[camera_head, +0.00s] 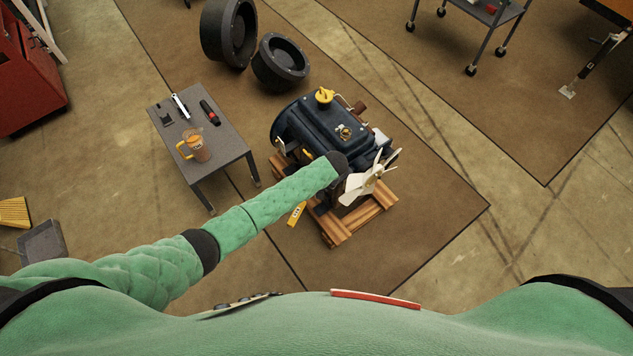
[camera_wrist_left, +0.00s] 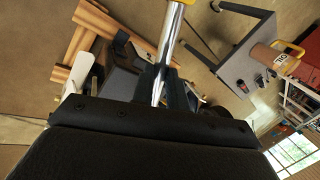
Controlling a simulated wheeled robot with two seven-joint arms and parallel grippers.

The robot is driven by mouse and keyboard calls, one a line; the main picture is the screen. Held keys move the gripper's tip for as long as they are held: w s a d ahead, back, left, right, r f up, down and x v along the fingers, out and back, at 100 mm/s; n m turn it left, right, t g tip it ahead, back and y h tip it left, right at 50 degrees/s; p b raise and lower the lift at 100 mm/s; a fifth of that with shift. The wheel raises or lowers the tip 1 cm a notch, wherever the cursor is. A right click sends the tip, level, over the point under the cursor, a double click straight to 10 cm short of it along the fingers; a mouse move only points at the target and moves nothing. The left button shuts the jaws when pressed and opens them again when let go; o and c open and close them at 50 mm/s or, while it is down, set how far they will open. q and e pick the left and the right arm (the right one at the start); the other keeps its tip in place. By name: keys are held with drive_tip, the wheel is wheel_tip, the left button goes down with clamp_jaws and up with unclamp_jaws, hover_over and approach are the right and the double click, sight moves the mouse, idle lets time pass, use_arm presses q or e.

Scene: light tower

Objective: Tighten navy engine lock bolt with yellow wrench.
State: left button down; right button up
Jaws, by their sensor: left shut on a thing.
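The navy engine (camera_head: 318,125) stands on a wooden pallet (camera_head: 360,215), with a yellow cap on top and a pale fan at its right. My left arm reaches over its near side, and the dark wrist hides the gripper in the head view. In the left wrist view my left gripper (camera_wrist_left: 162,88) is shut on the wrench, whose chrome shaft (camera_wrist_left: 170,45) runs up out of the picture. A yellow end of the wrench (camera_head: 297,213) shows below my forearm in the head view. I cannot make out the lock bolt or whether the wrench touches it. My right gripper is out of view.
Two black wheels (camera_head: 280,62) lie behind the engine. A red cabinet (camera_head: 28,75) stands far left, a cart (camera_head: 490,12) at the back. Floor right of the pallet is clear.

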use_arm(q)
drive_tip(key=shift+s+d+f+n, duration=0.1)
drive_tip(key=shift+d+n, duration=0.05)
drive_tip(key=shift+n, duration=0.15)
idle(0.4)
drive_tip(key=shift+r, duration=2.95)
